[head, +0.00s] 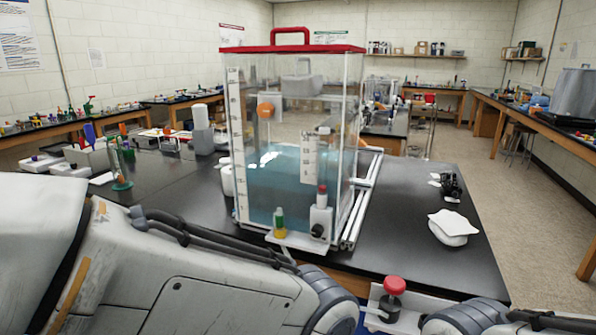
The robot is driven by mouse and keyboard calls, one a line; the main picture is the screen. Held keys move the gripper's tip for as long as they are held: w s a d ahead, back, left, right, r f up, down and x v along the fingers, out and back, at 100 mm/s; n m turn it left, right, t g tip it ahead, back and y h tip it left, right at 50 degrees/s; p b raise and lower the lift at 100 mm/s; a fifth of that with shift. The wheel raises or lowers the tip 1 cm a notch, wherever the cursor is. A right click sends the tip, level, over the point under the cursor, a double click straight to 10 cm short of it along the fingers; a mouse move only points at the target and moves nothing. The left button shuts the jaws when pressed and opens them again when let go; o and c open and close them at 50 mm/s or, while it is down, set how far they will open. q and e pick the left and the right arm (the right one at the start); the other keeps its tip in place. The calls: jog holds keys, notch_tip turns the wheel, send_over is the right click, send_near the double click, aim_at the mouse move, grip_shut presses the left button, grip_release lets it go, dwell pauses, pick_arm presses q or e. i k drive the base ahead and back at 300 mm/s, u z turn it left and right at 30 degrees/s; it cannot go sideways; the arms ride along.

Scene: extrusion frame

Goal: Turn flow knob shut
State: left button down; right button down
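A clear tank (300,130) with a red lid and blue liquid stands on the black bench. An orange round knob (265,110) sits on its upper front wall. A white block with a red cap (321,190) and a small black knob (318,231) is at its lower right front. A larger red-topped black knob (393,286) stands on a white plate near the front edge. I cannot tell which is the flow knob. My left arm crosses the foreground from the left; its gripper does not show. Part of an arm shows at bottom right, without visible fingers.
The black bench (420,250) has free room right of the tank. A white folded cloth-like item (452,226) and a small black device (451,186) lie there. A conical flask (121,175) stands at left. A small green-and-yellow bottle (279,222) stands at the tank's front.

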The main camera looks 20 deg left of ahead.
aim_at(317, 232)
jog(key=u, duration=2.7)
jog(key=i, duration=0.75)
jog(key=z, duration=2.85)
